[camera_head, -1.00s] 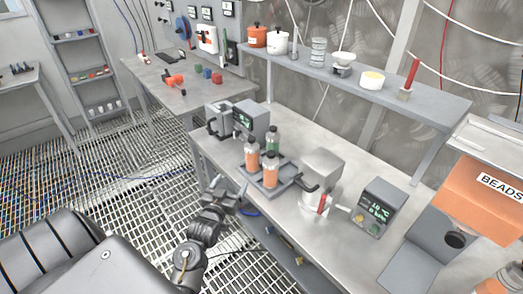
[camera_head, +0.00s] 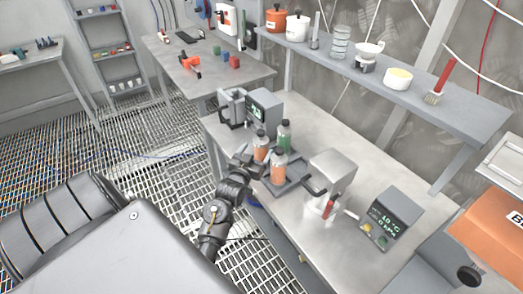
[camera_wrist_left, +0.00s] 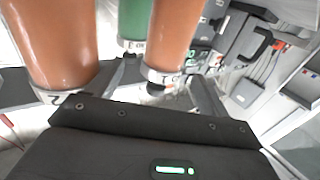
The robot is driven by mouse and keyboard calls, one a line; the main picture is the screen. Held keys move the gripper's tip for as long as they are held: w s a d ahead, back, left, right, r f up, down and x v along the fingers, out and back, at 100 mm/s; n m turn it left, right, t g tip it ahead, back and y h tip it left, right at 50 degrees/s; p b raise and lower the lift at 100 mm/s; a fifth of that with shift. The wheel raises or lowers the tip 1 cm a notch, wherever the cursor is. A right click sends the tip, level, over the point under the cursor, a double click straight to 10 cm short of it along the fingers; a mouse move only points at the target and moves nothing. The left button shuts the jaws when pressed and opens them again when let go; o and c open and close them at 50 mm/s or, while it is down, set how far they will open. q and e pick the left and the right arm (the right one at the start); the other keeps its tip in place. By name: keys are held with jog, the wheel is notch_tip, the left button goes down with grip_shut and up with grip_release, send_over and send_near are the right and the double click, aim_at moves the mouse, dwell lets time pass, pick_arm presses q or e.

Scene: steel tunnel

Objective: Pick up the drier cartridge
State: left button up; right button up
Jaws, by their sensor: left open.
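Three capped cartridges stand in a grey tray (camera_head: 292,185) on the bench: an orange one (camera_head: 261,148) at the left, a green one (camera_head: 284,136) behind and another orange one (camera_head: 278,168) in front. I cannot tell which is the drier cartridge. My left gripper (camera_head: 252,160) is open beside the tray's left side, close to the left orange cartridge. In the left wrist view, an orange cartridge (camera_wrist_left: 172,38) stands ahead between the open fingers (camera_wrist_left: 167,88). The green one (camera_wrist_left: 132,22) is behind, and the other orange one (camera_wrist_left: 52,42) is large at the left. My right gripper is out of view.
A grey device with a screen (camera_head: 264,108) stands behind the tray. A metal box with a red-handled lever (camera_head: 330,175) and a display unit (camera_head: 392,217) stand to the right. A shelf (camera_head: 400,97) runs above the bench's back.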

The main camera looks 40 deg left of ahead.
aim_at(261, 142)
pick_arm(q)
jog(key=shift+a, duration=0.1)
jog(key=shift+r, duration=0.15)
jog(key=p+x, duration=0.2)
jog(key=x, duration=0.3)
jog(key=shift+a, duration=0.15)
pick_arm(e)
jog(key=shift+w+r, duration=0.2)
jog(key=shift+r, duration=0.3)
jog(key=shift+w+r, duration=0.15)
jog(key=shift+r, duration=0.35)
pick_arm(q)
jog(key=shift+c, duration=0.3)
jog(key=c, duration=1.2)
